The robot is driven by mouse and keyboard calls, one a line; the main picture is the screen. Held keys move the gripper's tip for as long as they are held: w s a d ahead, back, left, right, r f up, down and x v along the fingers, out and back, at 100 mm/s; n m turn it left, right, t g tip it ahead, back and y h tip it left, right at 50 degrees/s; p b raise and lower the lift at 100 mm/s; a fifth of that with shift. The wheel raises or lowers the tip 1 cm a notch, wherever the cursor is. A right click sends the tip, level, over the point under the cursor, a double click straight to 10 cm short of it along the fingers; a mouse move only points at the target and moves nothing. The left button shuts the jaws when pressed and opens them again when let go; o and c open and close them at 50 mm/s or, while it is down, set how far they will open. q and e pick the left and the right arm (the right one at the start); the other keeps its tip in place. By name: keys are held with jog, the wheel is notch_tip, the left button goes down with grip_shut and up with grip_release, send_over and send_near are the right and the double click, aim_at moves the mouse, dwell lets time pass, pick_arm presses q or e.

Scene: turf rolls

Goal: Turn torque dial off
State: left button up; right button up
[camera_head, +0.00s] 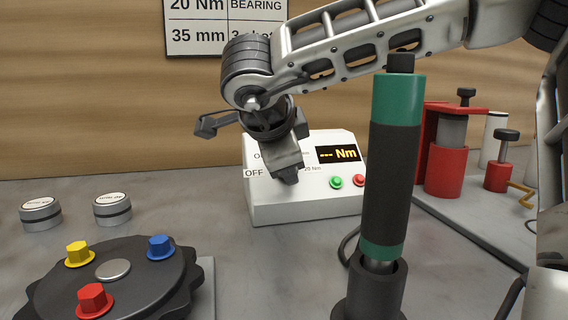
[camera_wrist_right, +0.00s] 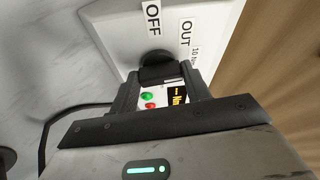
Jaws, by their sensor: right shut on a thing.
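The white torque control box (camera_head: 280,209) stands on the bench with an orange display (camera_head: 339,154) reading "--- Nm". A green button (camera_head: 336,182) and a red button (camera_head: 359,180) sit below the display. My right gripper (camera_head: 286,172) reaches down to the box front beside the OFF label (camera_head: 254,173) and hides the dial in the head view. In the right wrist view, the dark dial (camera_wrist_right: 156,57) shows at the fingertips of my right gripper (camera_wrist_right: 160,76), which is shut on it. The dial's pointer cannot be made out. My left gripper is out of view.
A green and black screwdriver (camera_head: 390,170) stands upright in a dark holder (camera_head: 385,296) in front of the box. A dark round fixture (camera_head: 130,297) with coloured bolts is at front left, near two small round tins (camera_head: 113,208). Red clamps (camera_head: 446,170) stand at right.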

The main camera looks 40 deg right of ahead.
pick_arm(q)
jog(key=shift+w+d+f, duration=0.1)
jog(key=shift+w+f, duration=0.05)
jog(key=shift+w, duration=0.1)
pick_arm(e)
jog(key=shift+n, duration=0.5)
jog(key=o, duration=1)
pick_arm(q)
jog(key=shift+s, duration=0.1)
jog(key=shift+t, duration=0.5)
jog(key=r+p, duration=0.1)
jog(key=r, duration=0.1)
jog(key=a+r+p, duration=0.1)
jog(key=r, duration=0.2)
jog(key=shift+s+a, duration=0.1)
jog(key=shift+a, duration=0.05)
pick_arm(e)
jog(key=v, duration=1.6)
jog(key=shift+f, duration=0.15)
jog(key=shift+s, duration=0.1)
